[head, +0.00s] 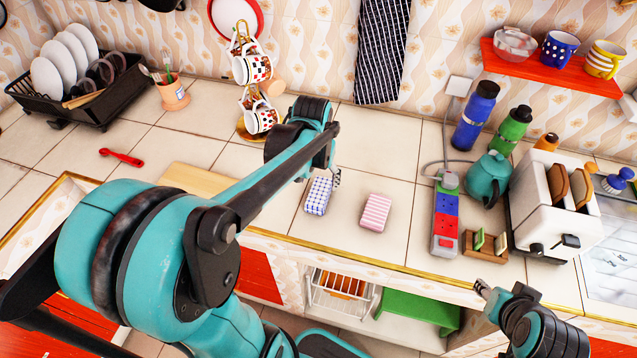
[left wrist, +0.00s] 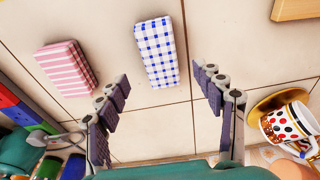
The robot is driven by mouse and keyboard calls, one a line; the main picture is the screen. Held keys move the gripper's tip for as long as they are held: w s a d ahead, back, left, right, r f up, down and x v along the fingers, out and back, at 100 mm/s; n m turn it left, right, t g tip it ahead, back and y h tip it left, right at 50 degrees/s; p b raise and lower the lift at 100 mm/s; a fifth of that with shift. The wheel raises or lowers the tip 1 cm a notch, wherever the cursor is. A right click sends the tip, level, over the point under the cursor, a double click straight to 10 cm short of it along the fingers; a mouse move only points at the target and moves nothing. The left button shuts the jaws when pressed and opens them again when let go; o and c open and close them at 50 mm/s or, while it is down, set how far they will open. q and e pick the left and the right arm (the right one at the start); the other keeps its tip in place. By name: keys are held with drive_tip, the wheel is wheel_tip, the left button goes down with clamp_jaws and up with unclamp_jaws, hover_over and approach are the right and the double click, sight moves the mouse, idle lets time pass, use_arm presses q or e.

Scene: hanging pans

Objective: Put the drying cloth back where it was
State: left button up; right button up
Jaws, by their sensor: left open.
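A folded blue-and-white checked cloth (head: 318,196) lies on the tiled counter, and it also shows in the left wrist view (left wrist: 155,52). A folded pink-and-white striped cloth (head: 375,212) lies to its right, and to its left in the left wrist view (left wrist: 67,68). A dark striped cloth (head: 382,50) hangs on the wall. My left gripper (head: 336,178) is above the counter by the checked cloth. In the left wrist view its fingers (left wrist: 160,82) are spread and empty, with the checked cloth beyond the gap. My right gripper (head: 483,290) is low at the counter's front edge; its opening is unclear.
A mug tree (head: 240,45) with cups stands behind my left arm. A teal kettle (head: 488,178), a power strip (head: 445,222), bottles and a white toaster (head: 553,205) crowd the right. A dish rack (head: 110,95) stands far left. Tiles around the cloths are clear.

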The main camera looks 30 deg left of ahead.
sight(317, 196)
use_arm(q)
drive_tip(key=s+d+r+m+t, duration=0.1)
drive_tip(key=s+d+r+t, duration=0.1)
drive_tip(key=s+d, duration=0.3)
drive_tip(key=s+d+r+m+t+p, duration=0.1)
drive_tip(key=s+d+r+t, duration=0.2)
drive_tip(key=s+d, duration=0.2)
drive_tip(key=shift+d+r+m, duration=0.15)
drive_tip(key=shift+r+m, duration=0.15)
drive_tip(key=shift+m, duration=0.1)
